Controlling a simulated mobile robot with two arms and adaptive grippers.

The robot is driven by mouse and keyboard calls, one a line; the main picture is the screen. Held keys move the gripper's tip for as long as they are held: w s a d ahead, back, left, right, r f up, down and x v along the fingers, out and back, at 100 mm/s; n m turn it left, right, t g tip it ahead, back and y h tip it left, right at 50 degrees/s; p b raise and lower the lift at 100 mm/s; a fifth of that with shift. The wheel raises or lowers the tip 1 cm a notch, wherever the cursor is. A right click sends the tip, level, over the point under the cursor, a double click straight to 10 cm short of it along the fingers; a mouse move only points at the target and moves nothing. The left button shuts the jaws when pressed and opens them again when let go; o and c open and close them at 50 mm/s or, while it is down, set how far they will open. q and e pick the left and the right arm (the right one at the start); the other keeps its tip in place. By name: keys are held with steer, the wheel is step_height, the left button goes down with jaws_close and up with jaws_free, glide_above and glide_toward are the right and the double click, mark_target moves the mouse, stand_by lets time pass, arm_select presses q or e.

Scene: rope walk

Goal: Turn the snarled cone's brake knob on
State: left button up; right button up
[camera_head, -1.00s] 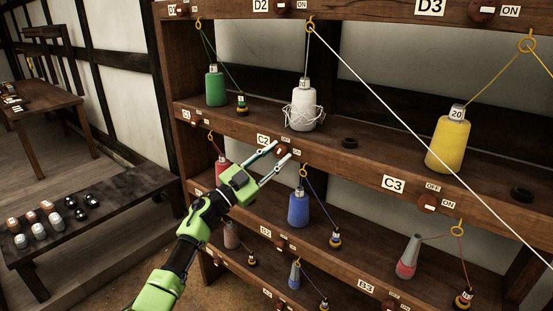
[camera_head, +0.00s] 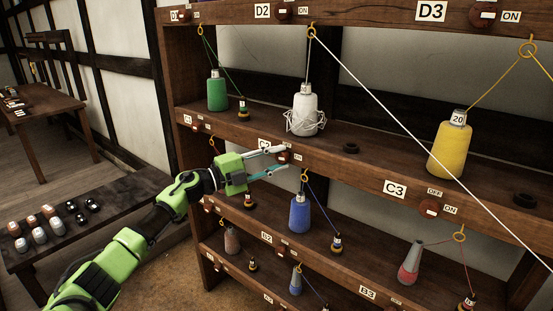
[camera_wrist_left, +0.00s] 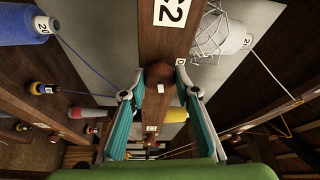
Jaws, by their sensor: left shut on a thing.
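The white cone (camera_head: 304,112) stands upright with loose, snarled loops of yarn around its lower part; it also shows in the left wrist view (camera_wrist_left: 231,38). Its yarn runs up to a ring (camera_head: 311,33) under the D2 rail. A dark red round knob (camera_head: 284,157) sits beside the C2 label on the rail below the cone. My left gripper (camera_head: 281,158) is shut on this knob, one finger on either side; in the left wrist view the knob (camera_wrist_left: 158,73) lies between the fingertips. The knob's pointer angle is unclear. My right gripper is out of view.
Another knob (camera_head: 283,13) sits beside the D2 label above. A blue cone (camera_head: 299,213) stands below the gripper, its ring (camera_head: 304,175) close under the fingers. A green cone (camera_head: 217,91) and yellow cone (camera_head: 447,146) flank the white one. A low bench (camera_head: 130,196) is at left.

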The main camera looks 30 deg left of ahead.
arm_select(q)
steer(key=shift+m+g, duration=0.4)
steer(key=shift+m, duration=0.6)
steer(key=o, duration=1.1)
steer(key=shift+c, duration=0.2)
steer(key=shift+s, duration=0.1)
steer(key=v, duration=1.1)
steer(key=shift+s, duration=0.4)
steer(key=shift+a+r, duration=0.1)
steer(key=shift+r, duration=0.05)
